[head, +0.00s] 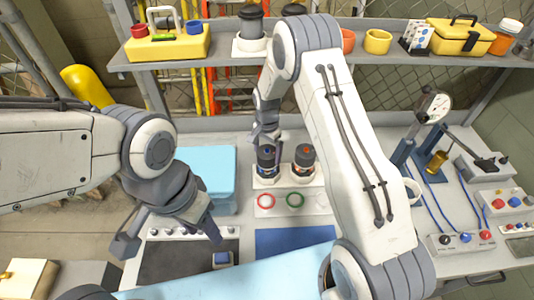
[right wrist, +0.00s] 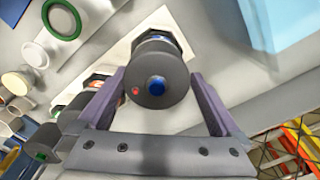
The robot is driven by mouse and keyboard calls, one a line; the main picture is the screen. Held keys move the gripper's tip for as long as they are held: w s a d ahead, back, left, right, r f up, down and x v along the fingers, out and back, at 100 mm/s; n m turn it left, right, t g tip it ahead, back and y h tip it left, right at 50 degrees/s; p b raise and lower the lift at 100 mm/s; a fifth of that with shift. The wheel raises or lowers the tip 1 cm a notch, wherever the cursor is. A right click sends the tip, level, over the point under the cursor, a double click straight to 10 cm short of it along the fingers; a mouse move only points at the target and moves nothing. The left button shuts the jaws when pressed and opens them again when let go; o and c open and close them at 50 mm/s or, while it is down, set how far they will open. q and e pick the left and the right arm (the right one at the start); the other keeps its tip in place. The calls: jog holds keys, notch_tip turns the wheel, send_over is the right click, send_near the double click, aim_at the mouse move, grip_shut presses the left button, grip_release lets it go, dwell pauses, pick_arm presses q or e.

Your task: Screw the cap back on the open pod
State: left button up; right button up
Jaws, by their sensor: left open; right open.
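A dark pod with a blue-centred top (head: 266,158) stands upright in a white holder on the bench. A similar pod with a red-orange centre (head: 304,158) stands to its right. My right gripper (head: 265,138) is over the blue-centred pod. In the right wrist view its two fingers (right wrist: 158,105) are open on either side of that pod's round dark top (right wrist: 156,75), with gaps visible. My left gripper (head: 172,238) is open and empty over the front left of the bench. I cannot tell which pod is open, and I make out no loose cap.
A blue mat (head: 285,239) is clear. A shelf (head: 215,52) runs behind. A gauge stand (head: 433,108) is at right.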

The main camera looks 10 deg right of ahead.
aim_at(266, 149)
notch_tip(266, 149, up, 9)
jog(key=b, duration=0.3)
jog(key=shift+a+f, duration=0.1)
jog(key=shift+r, duration=0.55)
jog(key=s+a+r+n+b, duration=0.1)
jog(key=s+a+r+n, duration=0.3)
jog(key=s, duration=0.3)
jog(key=s+a+r+n+b, duration=0.2)
jog(key=s+a+n, duration=0.2)
jog(key=s+a, duration=0.25)
jog(key=s+f+n+y+b, duration=0.1)
jog(key=s+n, duration=0.8)
jog(key=s, duration=1)
jog(key=shift+s+d+n+b, duration=0.2)
jog(key=shift+s+n+b, duration=0.15)
jog(key=shift+b, duration=0.15)
